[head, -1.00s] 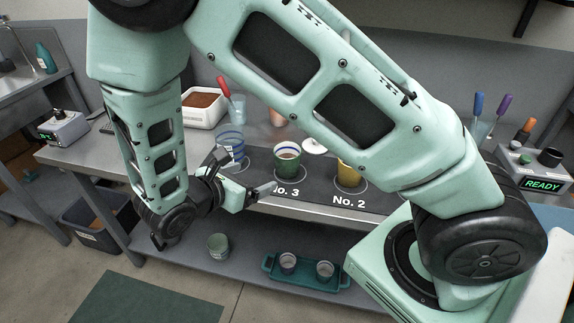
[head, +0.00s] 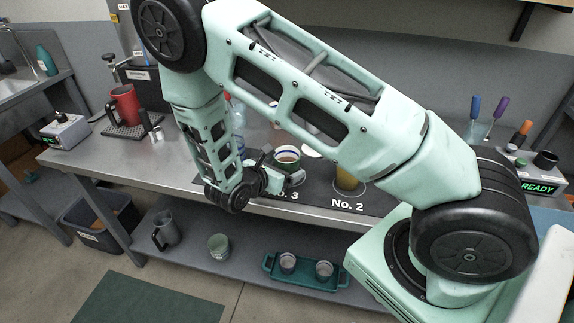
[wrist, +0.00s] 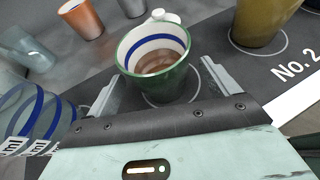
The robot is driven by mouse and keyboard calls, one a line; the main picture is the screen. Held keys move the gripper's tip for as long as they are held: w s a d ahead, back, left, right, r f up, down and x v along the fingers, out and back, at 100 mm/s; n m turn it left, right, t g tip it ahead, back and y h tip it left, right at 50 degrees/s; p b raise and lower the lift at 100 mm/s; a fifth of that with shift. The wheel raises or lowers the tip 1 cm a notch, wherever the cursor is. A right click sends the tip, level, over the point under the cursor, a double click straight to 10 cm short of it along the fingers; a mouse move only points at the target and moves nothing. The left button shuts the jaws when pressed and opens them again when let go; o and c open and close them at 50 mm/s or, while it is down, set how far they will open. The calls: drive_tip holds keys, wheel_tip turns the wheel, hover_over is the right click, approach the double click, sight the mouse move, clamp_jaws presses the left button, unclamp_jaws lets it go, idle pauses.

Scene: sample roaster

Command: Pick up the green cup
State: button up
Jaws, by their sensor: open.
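The green cup (wrist: 165,84) stands upright on the dark mat, with a white inside, a blue band and brown contents. In the head view the green cup (head: 288,158) is partly hidden by my gripper (head: 275,180), which is close at its front left. In the wrist view my gripper (wrist: 155,95) is open, with one finger on each side of the cup's lower part. I cannot tell whether either finger touches it.
A yellow cup (wrist: 258,22) stands on the No. 2 spot at right. Clear blue-banded vessels (wrist: 40,112) are close at left. A copper cup (wrist: 82,18) stands behind. A red mug (head: 124,104) is at the bench's left.

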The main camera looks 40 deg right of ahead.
drive_tip(key=x, duration=0.3)
drive_tip(key=shift+f, duration=0.1)
drive_tip(key=shift+c, duration=0.4)
drive_tip(key=c, duration=1.2)
drive_tip(key=shift+r, duration=0.25)
